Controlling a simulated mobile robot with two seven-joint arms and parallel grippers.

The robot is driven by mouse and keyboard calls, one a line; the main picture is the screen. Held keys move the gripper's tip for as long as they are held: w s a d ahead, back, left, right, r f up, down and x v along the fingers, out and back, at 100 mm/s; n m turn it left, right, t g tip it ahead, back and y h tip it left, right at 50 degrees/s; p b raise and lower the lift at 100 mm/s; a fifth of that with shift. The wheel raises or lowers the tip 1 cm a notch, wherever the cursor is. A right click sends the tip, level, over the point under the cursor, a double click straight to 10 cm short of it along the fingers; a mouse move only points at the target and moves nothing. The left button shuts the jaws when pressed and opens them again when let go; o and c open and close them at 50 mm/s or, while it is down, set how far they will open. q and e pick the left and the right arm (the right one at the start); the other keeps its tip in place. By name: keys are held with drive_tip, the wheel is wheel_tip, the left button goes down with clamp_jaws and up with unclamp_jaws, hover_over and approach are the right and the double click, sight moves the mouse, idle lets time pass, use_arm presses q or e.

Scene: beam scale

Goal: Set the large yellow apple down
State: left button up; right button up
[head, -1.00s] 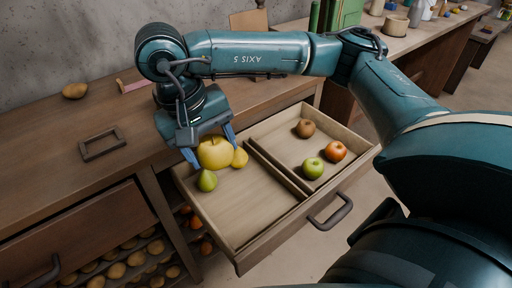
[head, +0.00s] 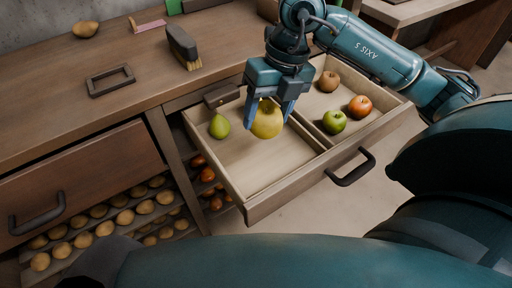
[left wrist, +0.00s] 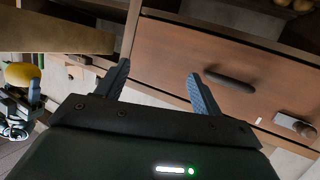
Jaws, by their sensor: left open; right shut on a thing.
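The large yellow apple (head: 267,122) is between the fingers of my right gripper (head: 268,116), which is shut on it from above. They are over the left compartment of the open drawer (head: 262,168), close to the divider (head: 308,134). I cannot tell whether the apple touches the drawer floor. A yellow apple (left wrist: 22,75) also shows at the left edge of the left wrist view. My left gripper (left wrist: 160,88) is open and empty, in front of a closed drawer front (left wrist: 230,75). It is not seen in the head view.
A green pear (head: 219,126) lies left of the apple. The right compartment holds a brown fruit (head: 329,81), an orange-red one (head: 360,106) and a green apple (head: 334,121). The front of the left compartment is bare. A brush (head: 183,47) and a frame (head: 110,80) lie on the bench.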

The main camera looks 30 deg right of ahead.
sight(267, 161)
drive_tip(key=m, duration=0.2)
drive_tip(key=d+f+m+t, duration=0.1)
drive_tip(key=m, duration=0.3)
drive_tip(key=shift+s+d+f+m+h+b, duration=0.1)
drive_tip(key=shift+d+f+m+h+b, duration=0.1)
drive_tip(key=shift+d+m+h+b, duration=0.15)
drive_tip(key=shift+f+m, duration=0.25)
drive_tip(key=shift+f, duration=0.05)
drive_tip(key=shift+t, duration=0.3)
drive_tip(key=x, duration=0.1)
drive_tip(key=b+x, duration=0.1)
drive_tip(key=x, duration=0.1)
drive_tip(key=d+x, duration=0.1)
drive_tip(key=x, duration=0.1)
drive_tip(key=shift+s+a+f+b, duration=0.1)
drive_tip(key=shift+s+f+b, duration=0.2)
drive_tip(key=shift+s, duration=0.15)
drive_tip(key=shift+f, duration=0.55)
drive_tip(key=shift+d+b+x, duration=0.2)
drive_tip(key=shift+b+x, duration=0.25)
drive_tip(key=shift+x, duration=0.8)
drive_tip(key=shift+s+f, duration=0.15)
drive_tip(key=shift+f, duration=0.05)
use_arm(q)
drive_tip(key=f, duration=0.1)
drive_tip(key=d+f+m, duration=0.1)
drive_tip(key=shift+w+f+h, duration=0.2)
drive_tip(key=shift+f+h, duration=0.1)
drive_tip(key=shift+f, duration=0.05)
